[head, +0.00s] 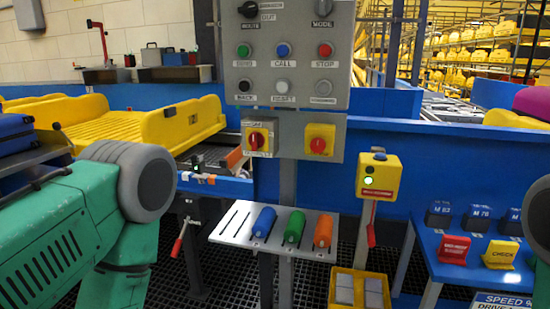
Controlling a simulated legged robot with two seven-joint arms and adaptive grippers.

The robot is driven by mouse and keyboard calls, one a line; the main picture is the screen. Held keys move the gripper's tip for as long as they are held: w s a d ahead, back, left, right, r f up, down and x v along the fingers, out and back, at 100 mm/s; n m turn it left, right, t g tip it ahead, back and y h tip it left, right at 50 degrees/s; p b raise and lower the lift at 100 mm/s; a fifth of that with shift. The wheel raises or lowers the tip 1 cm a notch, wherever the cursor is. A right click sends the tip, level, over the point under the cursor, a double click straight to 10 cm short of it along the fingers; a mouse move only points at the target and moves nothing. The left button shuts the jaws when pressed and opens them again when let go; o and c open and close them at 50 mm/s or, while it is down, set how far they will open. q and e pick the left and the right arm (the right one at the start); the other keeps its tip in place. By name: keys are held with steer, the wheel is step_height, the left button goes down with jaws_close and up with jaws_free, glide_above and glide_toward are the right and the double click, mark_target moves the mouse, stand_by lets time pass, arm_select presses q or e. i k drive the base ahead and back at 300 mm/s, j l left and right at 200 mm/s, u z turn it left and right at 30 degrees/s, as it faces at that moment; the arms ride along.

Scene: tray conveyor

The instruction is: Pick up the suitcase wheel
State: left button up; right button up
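I cannot make out a separate suitcase wheel in the head view. A blue suitcase (14,134) is cut off by the left edge, resting above a dark grey surface; no wheel on it can be told. My green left arm with its grey joint fills the lower left, and its gripper is out of view. A sliver of my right arm shows at the right edge; its gripper is also out of view.
A grey control panel (286,125) stands centrally. Below it, a slotted shelf (228,229) holds blue, green and orange cylinders. A yellow tray (180,124) lies on the conveyor behind. A blue bench (445,271) with labelled blocks is right.

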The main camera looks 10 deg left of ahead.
mark_target(194, 159)
steer(key=u, duration=0.9)
steer(key=j+z, duration=0.15)
steer(key=z, duration=0.6)
steer(key=i+j+z, duration=0.25)
steer(key=j+z, duration=0.15)
steer(key=j, duration=0.3)
steer(key=i+j+z, duration=0.15)
steer(key=j+z, duration=0.3)
steer(key=j, duration=0.3)
steer(key=j+z, duration=0.4)
steer(key=j, duration=0.4)
